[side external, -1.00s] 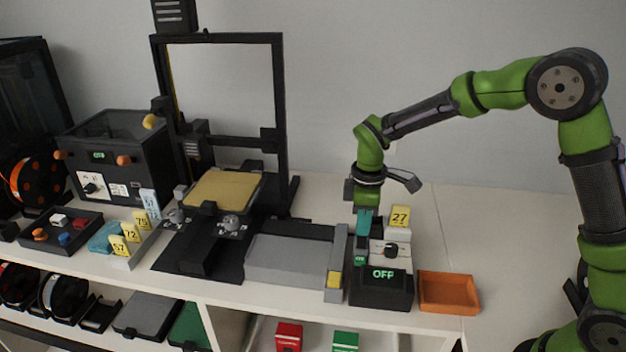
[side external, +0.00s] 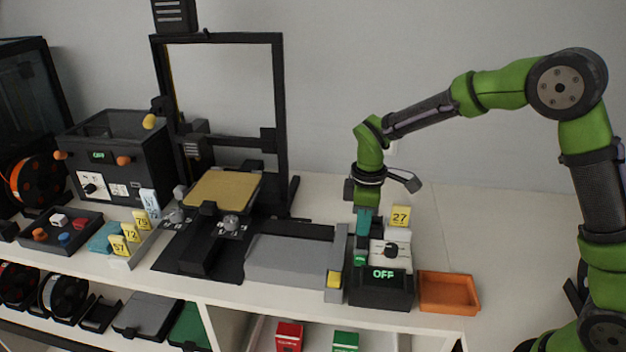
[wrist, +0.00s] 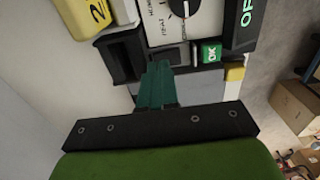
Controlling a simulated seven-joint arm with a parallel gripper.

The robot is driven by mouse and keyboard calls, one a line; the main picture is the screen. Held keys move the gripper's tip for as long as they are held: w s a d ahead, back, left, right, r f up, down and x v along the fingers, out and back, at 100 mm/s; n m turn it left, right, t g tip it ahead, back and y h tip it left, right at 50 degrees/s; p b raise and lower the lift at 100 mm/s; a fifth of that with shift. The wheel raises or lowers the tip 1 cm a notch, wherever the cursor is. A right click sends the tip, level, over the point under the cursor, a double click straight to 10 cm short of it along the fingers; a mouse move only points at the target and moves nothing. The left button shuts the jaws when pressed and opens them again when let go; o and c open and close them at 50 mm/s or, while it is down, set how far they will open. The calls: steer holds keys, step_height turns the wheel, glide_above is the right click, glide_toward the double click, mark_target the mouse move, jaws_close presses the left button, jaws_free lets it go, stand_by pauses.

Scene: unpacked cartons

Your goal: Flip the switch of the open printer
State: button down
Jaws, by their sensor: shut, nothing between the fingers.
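The open printer (side external: 285,110) is a black upright frame with a tan bed (side external: 222,188), in the middle of the side view. To its right is a black control box (side external: 380,292) whose green display reads OFF (side external: 383,274). Its white panel carries a black dial (side external: 391,250), which also shows in the wrist view (wrist: 180,6). My gripper (side external: 363,234) is shut and empty, pointing down at the box's left side.
A yellow 27 tag (side external: 400,215) stands behind the dial. An orange tray (side external: 448,292) is right of the box, a grey slab (side external: 290,260) left of it. An enclosed black printer (side external: 120,150) also reading OFF stands at the left. Table behind the orange tray is clear.

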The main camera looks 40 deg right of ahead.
mark_target(362, 238)
steer(key=shift+f, duration=0.95)
stand_by(0.5)
steer(key=shift+r, duration=3.55)
